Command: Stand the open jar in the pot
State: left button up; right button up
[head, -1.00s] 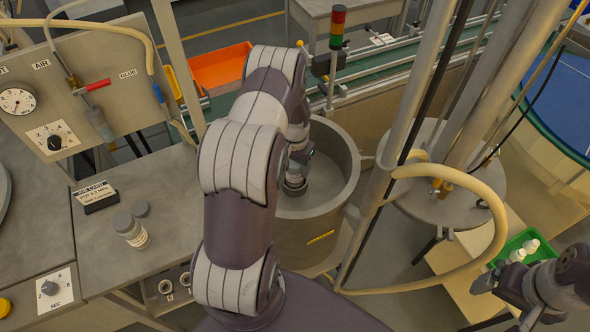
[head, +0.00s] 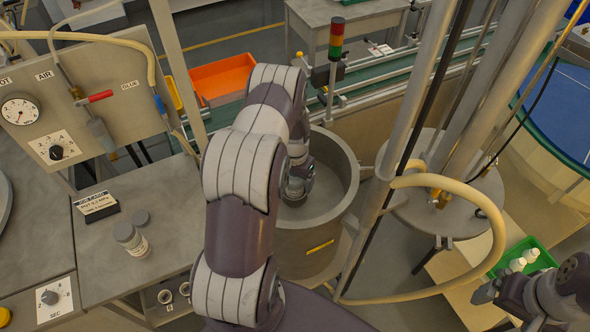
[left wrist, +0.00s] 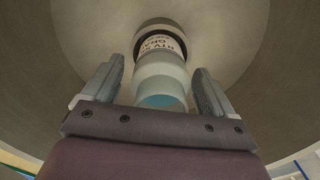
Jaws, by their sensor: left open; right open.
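The open jar (left wrist: 160,75), pale with a printed label and some blue at its near end, is inside the pot (head: 334,238), a round grey vessel. In the left wrist view the jar is between the two spread fingers of my left gripper (left wrist: 158,88), with a gap at each side. It appears to rest on the pot's floor; the exact contact is hidden. In the head view my left gripper (head: 298,178) reaches down inside the pot, my arm hiding part of the rim. My right gripper (head: 487,291) is open and empty at the lower right.
Metal columns and a hose (head: 490,215) stand right of the pot. A green tray (head: 541,256) holds white bottles.

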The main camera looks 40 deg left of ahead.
pick_arm(q)
jog(key=r+b, duration=0.1)
jog(key=r, duration=0.3)
jog(key=r+b, duration=0.1)
jog(key=r, duration=0.2)
jog(key=d+r+b, duration=0.1)
jog(key=r, duration=0.3)
jog(key=shift+r, duration=0.35)
jog(key=s+d+r, duration=0.4)
jog(key=s+d, duration=0.3)
jog(key=d, duration=0.1)
jog(key=s+d+r+m+t, duration=0.1)
jog(key=s+d+r, duration=0.3)
jog(key=d, duration=0.5)
jog(key=s, duration=0.2)
jog(key=shift+s+r, duration=0.2)
jog(key=shift+s, duration=0.2)
jog(key=shift+w+a, duration=0.1)
jog(key=shift+w, duration=0.05)
